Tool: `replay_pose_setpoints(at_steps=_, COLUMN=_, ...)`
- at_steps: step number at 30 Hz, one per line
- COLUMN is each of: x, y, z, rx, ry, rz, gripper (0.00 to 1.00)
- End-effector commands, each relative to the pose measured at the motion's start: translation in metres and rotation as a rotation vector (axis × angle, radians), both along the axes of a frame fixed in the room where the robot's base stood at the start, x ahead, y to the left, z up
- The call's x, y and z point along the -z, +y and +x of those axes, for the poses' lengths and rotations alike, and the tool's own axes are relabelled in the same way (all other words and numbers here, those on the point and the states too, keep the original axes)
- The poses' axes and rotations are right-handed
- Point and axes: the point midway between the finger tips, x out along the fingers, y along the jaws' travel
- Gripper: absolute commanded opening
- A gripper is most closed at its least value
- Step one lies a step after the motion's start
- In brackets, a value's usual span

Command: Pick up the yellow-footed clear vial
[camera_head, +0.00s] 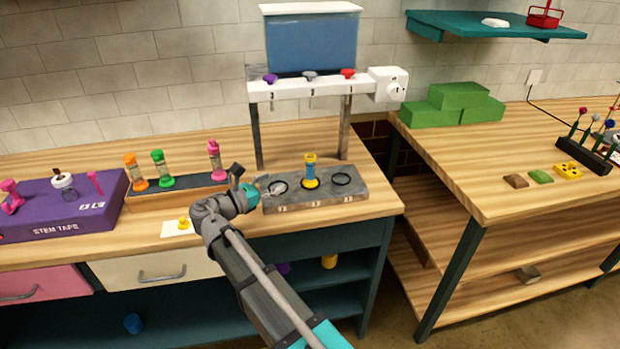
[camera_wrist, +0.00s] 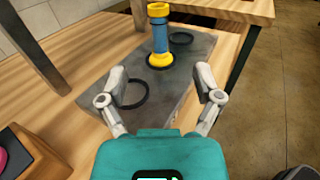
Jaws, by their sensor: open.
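The yellow-footed vial (camera_head: 311,172) stands upright in the middle ringed place of a grey block (camera_head: 350,198). Its body looks blue, with yellow at the top and foot. In the wrist view the vial (camera_wrist: 159,35) stands ahead of my gripper (camera_wrist: 160,78), roughly centred between the fingers but beyond their tips. My gripper is open and empty, over the near part of the block. In the head view my gripper (camera_head: 270,189) is just left of the vial, apart from it.
Empty black rings (camera_wrist: 131,93) flank the vial on the block. A dispenser (camera_head: 312,45) with a blue tank stands behind on grey legs. A rack (camera_head: 178,196) with orange, green and pink vials and a purple box (camera_head: 70,212) are to the left. A gap separates the right table (camera_head: 480,170).

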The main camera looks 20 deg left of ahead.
Motion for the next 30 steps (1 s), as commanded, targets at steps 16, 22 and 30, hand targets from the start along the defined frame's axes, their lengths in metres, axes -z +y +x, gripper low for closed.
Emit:
replay_pose_setpoints(at_steps=16, x=0.0, y=-0.028, z=0.052, rx=0.002, ry=0.0, rz=0.001, gripper=0.83)
replay_pose_setpoints(at_steps=22, x=0.0, y=-0.037, z=0.07, rx=0.001, ry=0.0, rz=0.001, gripper=0.83)
replay_pose_setpoints(at_steps=30, x=0.0, y=-0.04, z=0.075, rx=-0.001, ry=0.0, rz=0.001, gripper=0.83)
